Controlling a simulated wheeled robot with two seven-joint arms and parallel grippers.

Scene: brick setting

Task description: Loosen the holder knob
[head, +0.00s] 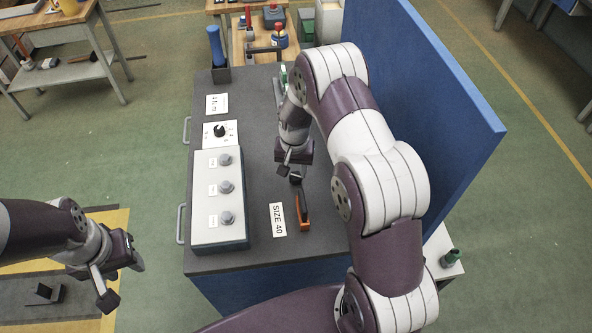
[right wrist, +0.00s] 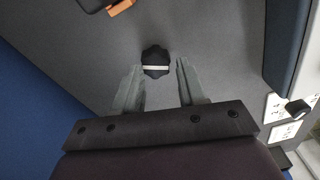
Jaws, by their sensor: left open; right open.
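A black round knob with a pale bar across it (right wrist: 155,62) stands on the grey bench top in the right wrist view. My right gripper (right wrist: 158,88) is open there, its grey fingers to either side of the knob's near edge. I see no clear contact, and the height gap cannot be told. In the head view my right gripper (head: 290,173) points down over the bench, and the knob is hard to separate from its dark fingertips. My left gripper (head: 123,281) is open and empty, off the bench at the lower left.
An orange and black tool (head: 304,214) lies by the "SIZE 40" card (head: 278,219). A box with several grey knobs (head: 217,235) and a dial (head: 219,131) occupy the bench's left side. A blue panel (head: 455,120) rises along the right.

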